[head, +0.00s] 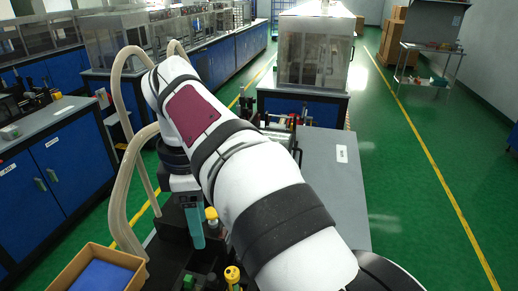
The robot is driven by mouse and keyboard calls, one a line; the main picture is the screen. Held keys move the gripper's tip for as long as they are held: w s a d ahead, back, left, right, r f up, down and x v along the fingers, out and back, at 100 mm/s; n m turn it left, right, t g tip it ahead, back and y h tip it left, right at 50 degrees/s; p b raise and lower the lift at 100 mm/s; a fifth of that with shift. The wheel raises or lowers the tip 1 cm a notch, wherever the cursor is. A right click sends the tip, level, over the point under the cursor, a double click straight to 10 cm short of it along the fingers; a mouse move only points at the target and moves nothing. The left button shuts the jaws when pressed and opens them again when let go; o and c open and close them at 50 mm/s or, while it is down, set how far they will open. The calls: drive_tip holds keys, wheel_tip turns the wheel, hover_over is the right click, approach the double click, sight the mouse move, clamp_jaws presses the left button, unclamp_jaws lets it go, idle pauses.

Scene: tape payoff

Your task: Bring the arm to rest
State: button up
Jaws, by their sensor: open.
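My white arm with black bands crosses the middle of the head view, from the lower right up to a bend at the upper left, then down. My gripper (192,215) hangs under the downward part, where a teal piece shows beside dark machine parts. It is open. Its fingertips are hard to make out, and I see nothing held between them. The arm hides much of the bench behind it.
An orange-brown box (103,268) with a blue inside stands at the lower left. Yellow-topped posts (233,276) rise near the gripper. A grey bench top (338,180) lies right of the arm, mostly bare. Blue cabinets (70,160) stand left; green floor is clear at right.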

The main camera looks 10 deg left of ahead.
drive_tip(key=s+d+f+m, duration=0.1)
drive_tip(key=s+d+m, duration=0.1)
drive_tip(key=d+m, duration=0.5)
drive_tip(key=s+d+f+m, duration=0.1)
drive_tip(key=s+d+m, duration=0.1)
drive_tip(key=d+m, duration=0.5)
drive_tip(key=s+d+f+m+y, duration=0.1)
drive_tip(key=s+d+f+m, duration=0.9)
drive_tip(key=m, duration=0.4)
drive_tip(key=s+d, duration=0.1)
drive_tip(key=s, duration=0.1)
drive_tip(key=shift+s+f+y, duration=0.15)
drive_tip(key=shift+s+y, duration=0.25)
drive_tip(key=shift+d, duration=0.1)
